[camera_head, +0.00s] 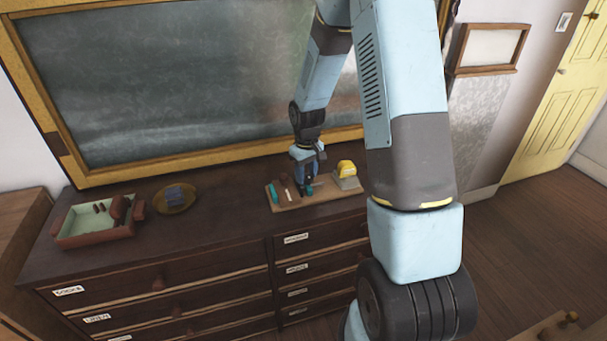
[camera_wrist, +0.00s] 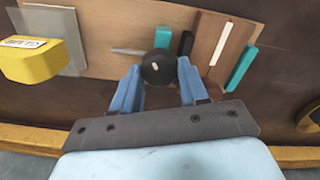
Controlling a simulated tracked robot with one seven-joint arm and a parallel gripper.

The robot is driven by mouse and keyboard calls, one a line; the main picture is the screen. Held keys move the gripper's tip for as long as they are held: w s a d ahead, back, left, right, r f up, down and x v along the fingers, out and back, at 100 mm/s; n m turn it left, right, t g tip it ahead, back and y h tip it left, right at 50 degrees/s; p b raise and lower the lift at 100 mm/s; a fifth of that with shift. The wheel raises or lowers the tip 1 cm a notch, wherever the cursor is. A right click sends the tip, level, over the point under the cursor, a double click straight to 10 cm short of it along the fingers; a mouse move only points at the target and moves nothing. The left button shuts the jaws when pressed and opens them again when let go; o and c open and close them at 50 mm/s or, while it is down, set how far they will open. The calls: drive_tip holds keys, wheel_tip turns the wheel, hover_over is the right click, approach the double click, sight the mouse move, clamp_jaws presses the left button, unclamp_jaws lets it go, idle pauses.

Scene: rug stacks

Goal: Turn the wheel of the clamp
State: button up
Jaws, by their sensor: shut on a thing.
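The clamp's wheel (camera_wrist: 157,70) is a dark round knob with a small pale mark, seen in the wrist view. My gripper (camera_wrist: 160,84) has its two blue fingers on either side of the wheel and is shut on it. A thin grey bar (camera_wrist: 128,51) sticks out beside the wheel. The rest of the clamp is mostly hidden behind the wheel and fingers. In the head view my gripper (camera_head: 305,172) points down over the wooden board (camera_head: 318,199), and the wheel cannot be made out there.
A yellow block (camera_head: 346,168) with a label stands on the board. A teal-handled tool (camera_head: 272,192) lies at its other end. The board rests on a dark dresser (camera_head: 225,225). A tray (camera_head: 85,238) and a round dish (camera_head: 160,203) stand left. A chalkboard (camera_head: 170,80) rises behind.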

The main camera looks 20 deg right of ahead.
sight(306, 175)
drive_tip(key=o, duration=1.1)
drive_tip(key=shift+c, duration=0.2)
wheel_tip(306, 175, up, 14)
drive_tip(key=shift+f, duration=0.15)
